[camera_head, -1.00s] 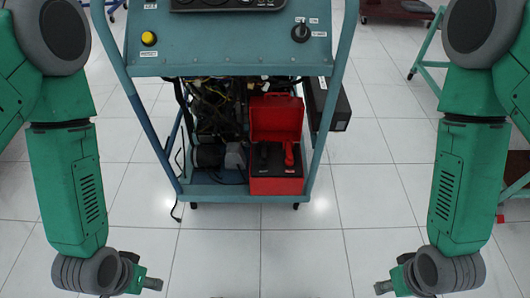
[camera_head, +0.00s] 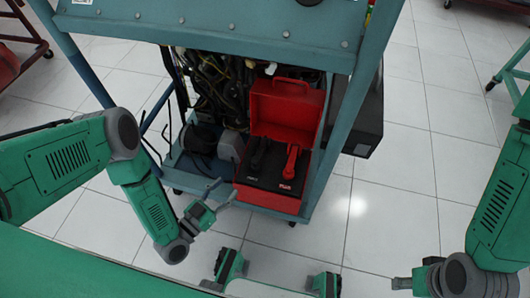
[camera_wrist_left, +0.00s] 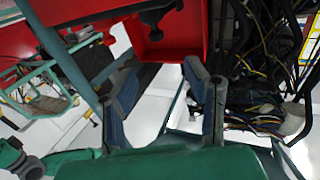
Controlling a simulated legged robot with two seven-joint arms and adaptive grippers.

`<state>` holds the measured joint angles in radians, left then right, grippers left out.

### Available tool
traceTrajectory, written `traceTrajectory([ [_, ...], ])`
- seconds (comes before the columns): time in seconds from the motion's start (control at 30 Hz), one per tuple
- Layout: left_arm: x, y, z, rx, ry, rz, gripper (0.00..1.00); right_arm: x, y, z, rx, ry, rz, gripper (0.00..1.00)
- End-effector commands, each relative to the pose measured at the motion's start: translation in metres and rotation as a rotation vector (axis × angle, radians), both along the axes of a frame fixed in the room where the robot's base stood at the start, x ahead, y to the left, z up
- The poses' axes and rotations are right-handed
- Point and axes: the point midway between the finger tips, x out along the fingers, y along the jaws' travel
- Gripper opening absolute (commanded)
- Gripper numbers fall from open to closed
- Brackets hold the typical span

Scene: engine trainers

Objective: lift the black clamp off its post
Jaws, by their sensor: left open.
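The black clamp (camera_head: 259,155) stands in the left half of the open red box (camera_head: 262,195), beside a red clamp (camera_head: 292,160). A dark T-shaped piece against red, seemingly the black clamp (camera_wrist_left: 155,14), shows at the top of the left wrist view. My left gripper (camera_head: 224,191) is open and empty, left of and nearer than the box, apart from it. Its spread fingers (camera_wrist_left: 165,85) also show in the left wrist view. The clamp's post is not clearly visible. My right gripper (camera_head: 403,283) is low at the right, away from the box; its jaws are too small to judge.
The red box sits on the lower shelf of a blue-green trainer frame (camera_head: 310,180), with its lid (camera_head: 285,105) raised behind. Cables and engine parts (camera_head: 215,85) are to its left. A dark case (camera_head: 358,120) hangs outside the right post. Tiled floor lies clear at the right.

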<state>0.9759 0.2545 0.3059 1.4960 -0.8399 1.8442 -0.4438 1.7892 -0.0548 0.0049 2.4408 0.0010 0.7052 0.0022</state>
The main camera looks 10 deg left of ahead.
Motion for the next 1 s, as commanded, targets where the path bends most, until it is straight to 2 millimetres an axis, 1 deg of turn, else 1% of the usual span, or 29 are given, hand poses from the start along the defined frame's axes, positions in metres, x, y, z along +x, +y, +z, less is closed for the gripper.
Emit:
traceTrajectory([
  [0.17,0.027,-0.016,0.002,0.005,-0.002,-0.001,0.42,0.0,0.0,-0.009,0.0,0.001,0.001,0.4],
  [0.4,0.074,-0.039,0.001,0.01,0.0,-0.001,0.42,0.0,0.0,-0.027,0.0,0.0,0.0,0.4],
  [0.5,0.092,-0.046,0.0,0.007,-0.001,-0.001,0.42,0.0,0.0,-0.034,0.0,0.0,-0.001,0.4],
  [0.6,0.105,-0.052,0.0,0.006,0.002,-0.001,0.42,0.0,0.0,-0.039,0.0,0.0,0.0,0.4],
  [0.7,0.115,-0.055,0.0,0.005,0.002,0.0,0.42,0.0,0.0,-0.042,0.0,0.0,0.0,0.4],
  [0.8,0.12,-0.058,0.001,0.007,0.003,-0.001,0.42,0.0,0.0,-0.043,0.0,0.0,0.0,0.4],
  [1.0,0.123,-0.061,0.002,0.009,0.005,-0.001,0.42,0.0,0.0,-0.043,0.0,0.0,0.0,0.4],
])
